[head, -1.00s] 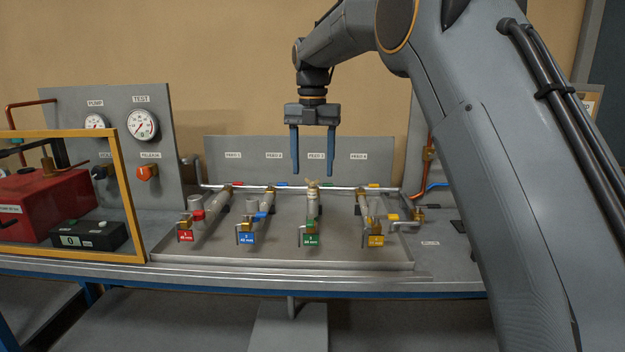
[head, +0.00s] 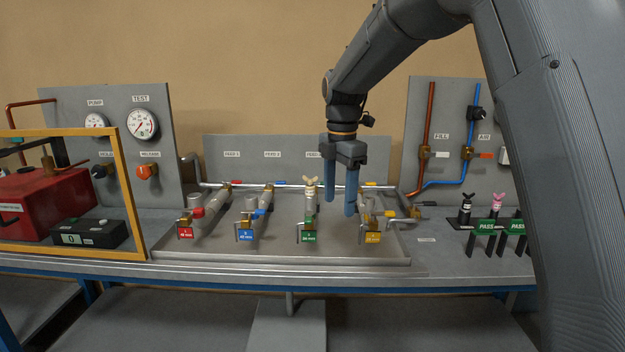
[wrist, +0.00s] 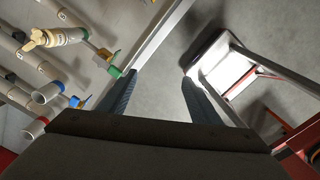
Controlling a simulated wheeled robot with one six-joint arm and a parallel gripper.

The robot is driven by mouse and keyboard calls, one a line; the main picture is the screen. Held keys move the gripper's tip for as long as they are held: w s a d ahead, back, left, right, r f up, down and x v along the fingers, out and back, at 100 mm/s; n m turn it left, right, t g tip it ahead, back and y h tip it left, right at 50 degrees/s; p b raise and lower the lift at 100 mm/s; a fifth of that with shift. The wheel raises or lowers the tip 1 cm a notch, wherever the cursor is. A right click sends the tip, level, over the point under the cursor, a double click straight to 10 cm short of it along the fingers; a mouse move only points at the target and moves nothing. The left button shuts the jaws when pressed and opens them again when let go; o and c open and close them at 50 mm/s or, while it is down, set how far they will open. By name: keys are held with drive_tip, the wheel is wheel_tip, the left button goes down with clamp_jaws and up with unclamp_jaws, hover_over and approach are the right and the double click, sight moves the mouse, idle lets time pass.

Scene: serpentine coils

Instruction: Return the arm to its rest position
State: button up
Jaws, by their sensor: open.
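My gripper (head: 341,200) is open and empty, with its two blue fingers pointing down. In the head view it hangs over the right part of the metal tray (head: 285,258), between the green-tagged coil (head: 309,225) and the yellow-tagged coil (head: 372,226). In the wrist view the fingers (wrist: 155,85) are apart with nothing between them. The tray's front edge and the floor show beyond them. My arm reaches in from the upper right of the head view.
A red-tagged coil (head: 187,224) and a blue-tagged coil (head: 247,225) lie in the tray. A yellow-framed guard (head: 130,195) encloses a red pump (head: 45,200) at left. Gauge panel (head: 110,150) and pipe panel (head: 450,110) stand behind. Green PASS tags (head: 485,226) stand at right.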

drive_tip(key=s+d+f+m, duration=0.4)
drive_tip(key=s+f+m, duration=0.1)
drive_tip(key=s+m, duration=0.3)
drive_tip(key=s+d+f+m, duration=0.4)
drive_tip(key=s+m, duration=0.4)
drive_tip(key=s, duration=0.2)
drive_tip(key=s+d+f+m+t, duration=0.1)
drive_tip(key=s+d+f+m, duration=0.4)
drive_tip(key=s, duration=0.4)
drive_tip(key=f+m, duration=0.1)
drive_tip(key=m, duration=0.1)
drive_tip(key=shift+s+f+m, duration=0.25)
drive_tip(key=shift+f+m, duration=0.15)
